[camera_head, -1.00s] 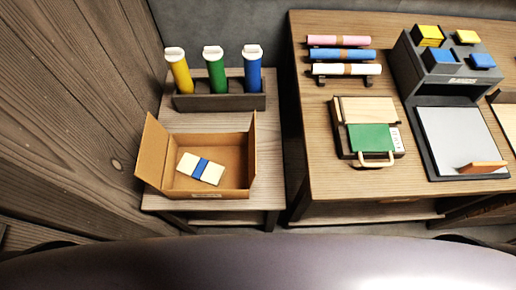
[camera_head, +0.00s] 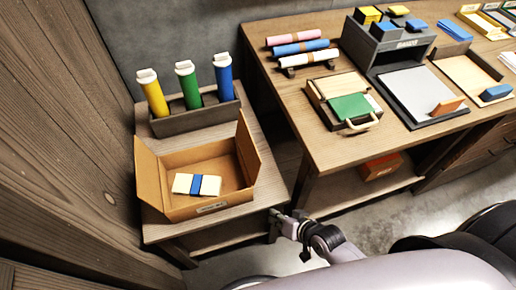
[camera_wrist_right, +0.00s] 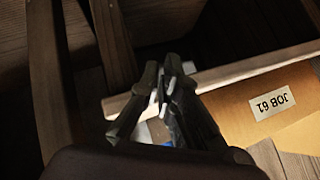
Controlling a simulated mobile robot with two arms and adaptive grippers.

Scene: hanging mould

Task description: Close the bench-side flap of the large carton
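The large carton (camera_head: 205,208) stands open on a low side table, with a white pad with a blue band (camera_head: 196,185) lying inside. Its bench-side flap (camera_head: 246,150) stands up on the right, and the opposite flap (camera_head: 151,178) stands up and leans outward on the left. My right gripper (camera_head: 276,215) is to the right of the carton's near corner, beside the table edge and apart from the flap. In the right wrist view its fingers (camera_wrist_right: 168,88) are close together with nothing seen between them; the carton's labelled wall (camera_wrist_right: 240,110) is at the right. My left gripper is out of view.
A rack (camera_head: 195,118) with yellow, green and blue tubes stands behind the carton. The workbench (camera_head: 335,155) is to the right, across a gap, with an orange box (camera_head: 381,167) on its lower shelf. A wooden wall (camera_head: 60,130) is close on the left.

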